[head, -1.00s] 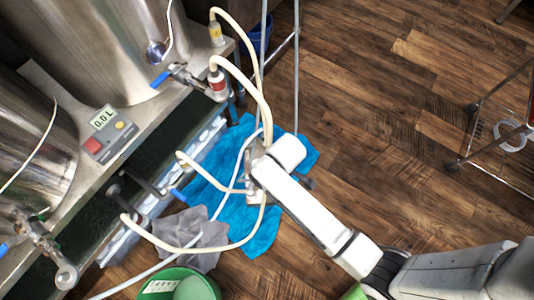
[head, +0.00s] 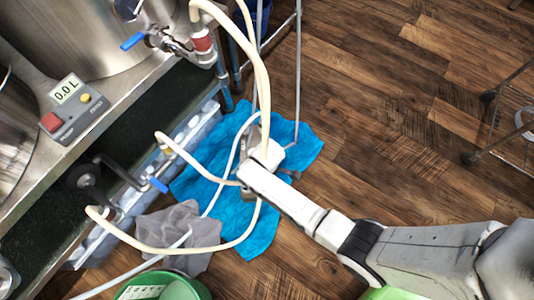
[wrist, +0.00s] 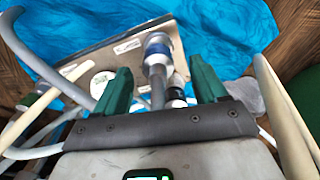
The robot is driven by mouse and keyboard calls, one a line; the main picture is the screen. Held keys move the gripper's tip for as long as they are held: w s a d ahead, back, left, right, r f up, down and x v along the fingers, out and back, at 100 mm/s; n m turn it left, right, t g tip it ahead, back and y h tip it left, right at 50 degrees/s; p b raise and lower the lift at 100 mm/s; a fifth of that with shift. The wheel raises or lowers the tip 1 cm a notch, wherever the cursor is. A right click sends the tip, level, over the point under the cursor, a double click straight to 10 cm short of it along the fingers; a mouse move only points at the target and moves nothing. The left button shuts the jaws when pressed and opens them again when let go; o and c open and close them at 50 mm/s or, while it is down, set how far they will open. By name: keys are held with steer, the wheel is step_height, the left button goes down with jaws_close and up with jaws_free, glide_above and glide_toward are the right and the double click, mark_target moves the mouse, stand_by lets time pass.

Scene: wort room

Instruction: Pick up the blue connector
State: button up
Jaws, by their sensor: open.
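A silver-grey connector with a blue band (wrist: 157,52) shows in the wrist view, between and slightly beyond my green fingertips. It appears to be the blue connector. My gripper (wrist: 162,80) is open, with one finger on each side of the connector's line and a visible gap to each. I cannot tell how far below the fingertips it lies. In the head view my gripper (head: 250,178) is over the blue cloth (head: 215,187), and my arm hides the connector there.
A labelled board (wrist: 105,58) lies near the connector. Cream hoses (head: 235,245) loop around my gripper. A grey cloth (head: 178,232), a green bucket (head: 190,287) and the tank bench (head: 115,100) are to the left. Wooden floor (head: 390,140) at right is clear up to a metal rack (head: 495,130).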

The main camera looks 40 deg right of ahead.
steer(key=shift+w+f+b, duration=0.15)
steer(key=shift+f+b, duration=1.9)
steer(key=shift+f, duration=0.6)
steer(key=shift+r, duration=0.1)
steer(key=shift+c, duration=0.5)
steer(key=c, duration=1.1)
steer(key=shift+r+p, duration=0.6)
steer(key=shift+r, duration=0.15)
steer(key=s+a+r+p, duration=0.9)
steer(key=s+r, duration=0.1)
steer(key=r, duration=0.1)
steer(key=shift+s+a+r+p, duration=0.2)
steer(key=shift+r+p, duration=0.05)
steer(key=shift+p, duration=0.15)
